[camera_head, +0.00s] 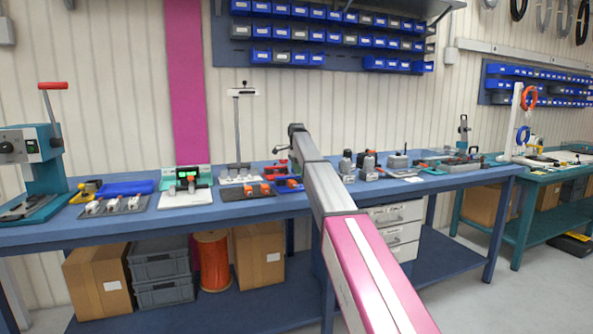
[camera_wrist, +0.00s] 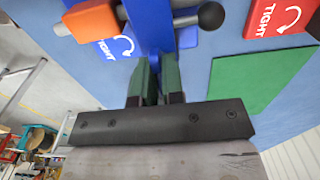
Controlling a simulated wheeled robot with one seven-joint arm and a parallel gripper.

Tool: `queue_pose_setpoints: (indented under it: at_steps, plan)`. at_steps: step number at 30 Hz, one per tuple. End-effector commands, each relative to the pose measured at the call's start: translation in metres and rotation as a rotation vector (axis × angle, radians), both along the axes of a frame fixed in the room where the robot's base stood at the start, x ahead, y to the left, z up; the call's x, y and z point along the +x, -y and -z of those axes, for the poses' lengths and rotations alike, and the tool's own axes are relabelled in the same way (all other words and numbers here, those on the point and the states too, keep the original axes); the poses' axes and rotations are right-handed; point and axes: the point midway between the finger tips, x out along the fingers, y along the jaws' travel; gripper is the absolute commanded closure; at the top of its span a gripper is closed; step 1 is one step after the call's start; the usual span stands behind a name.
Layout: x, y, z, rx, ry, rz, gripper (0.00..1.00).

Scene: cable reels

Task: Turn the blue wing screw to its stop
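The blue wing screw (camera_wrist: 151,25) is at the top centre of the wrist view, beside a blue plate marked TIGHT with a curved arrow (camera_wrist: 118,48). My gripper (camera_wrist: 156,68) has its two green fingers close together, one on each side of the screw's narrow blue wing, and looks shut on it. The exact contact is partly hidden by the fingers. In the head view my arm reaches over the blue bench and hides the gripper and the screw; a small blue and orange fixture (camera_head: 289,184) shows there.
An orange block (camera_wrist: 91,20) and a metal bar with a black ball (camera_wrist: 210,15) lie close to the screw. A red TIGHT plate (camera_wrist: 282,17) and a green mat (camera_wrist: 262,77) are to the right. The blue bench (camera_head: 290,206) carries several other fixtures on both sides.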

Motion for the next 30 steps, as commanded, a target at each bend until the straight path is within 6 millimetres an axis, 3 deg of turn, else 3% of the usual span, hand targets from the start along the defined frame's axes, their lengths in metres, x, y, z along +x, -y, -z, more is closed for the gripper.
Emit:
queue_pose_setpoints:
  at_steps: [1, 2, 17, 30]
  plan:
    - [0.0, 0.0, 0.0, 0.0, 0.0, 0.001, 0.75]
    - [0.0, 0.0, 0.0, 0.0, 0.0, 0.001, 0.66]
    - [0.001, 0.0, -0.011, 0.0, 0.0, -0.001, 0.66]
    - [0.001, 0.0, -0.085, 0.0, 0.001, 0.0, 0.66]
